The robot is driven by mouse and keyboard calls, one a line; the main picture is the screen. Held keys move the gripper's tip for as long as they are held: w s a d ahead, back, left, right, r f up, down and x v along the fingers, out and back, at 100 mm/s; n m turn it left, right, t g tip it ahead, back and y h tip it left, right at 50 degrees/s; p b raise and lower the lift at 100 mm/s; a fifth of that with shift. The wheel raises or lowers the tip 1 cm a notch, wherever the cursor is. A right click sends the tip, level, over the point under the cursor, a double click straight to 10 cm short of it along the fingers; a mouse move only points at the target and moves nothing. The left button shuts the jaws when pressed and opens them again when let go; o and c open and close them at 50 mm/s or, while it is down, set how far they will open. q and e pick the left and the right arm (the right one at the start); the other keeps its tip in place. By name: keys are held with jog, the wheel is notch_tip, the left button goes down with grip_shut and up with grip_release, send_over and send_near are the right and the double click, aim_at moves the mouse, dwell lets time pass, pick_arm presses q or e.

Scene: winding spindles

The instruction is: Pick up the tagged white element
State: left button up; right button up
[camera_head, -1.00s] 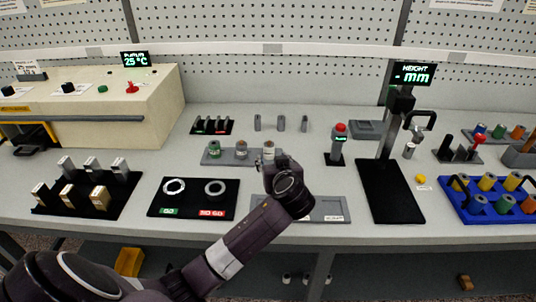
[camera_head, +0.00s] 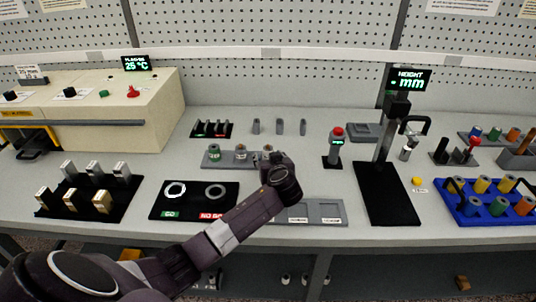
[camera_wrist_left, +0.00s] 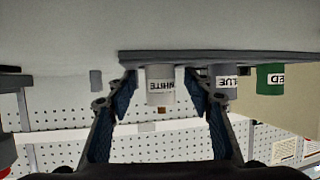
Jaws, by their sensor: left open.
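The white element (camera_wrist_left: 160,86) is a pale cylinder with a WHITE tag, upside down in the left wrist view. In the head view it is the rightmost piece (camera_head: 267,150) on a grey holder (camera_head: 225,165), partly covered by my gripper. My left gripper (camera_head: 272,163) is open, and in the left wrist view its two fingers (camera_wrist_left: 160,92) stand on either side of the white element, with small gaps showing. Beside it are a grey cylinder tagged BLUE (camera_wrist_left: 223,82) and a green cylinder tagged RED (camera_wrist_left: 270,77). My right gripper is not in view.
A black GO/NO GO board (camera_head: 195,211) with two rings lies left of my forearm. A grey tray (camera_head: 310,220) lies to the right. Several grey pins (camera_head: 279,127) stand behind the holder. The height gauge (camera_head: 385,195) and a red-button post (camera_head: 336,148) stand further right.

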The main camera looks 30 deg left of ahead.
pick_arm(q)
jog(key=shift+c, duration=0.3)
jog(key=c, duration=1.2)
jog(key=shift+r, duration=0.1)
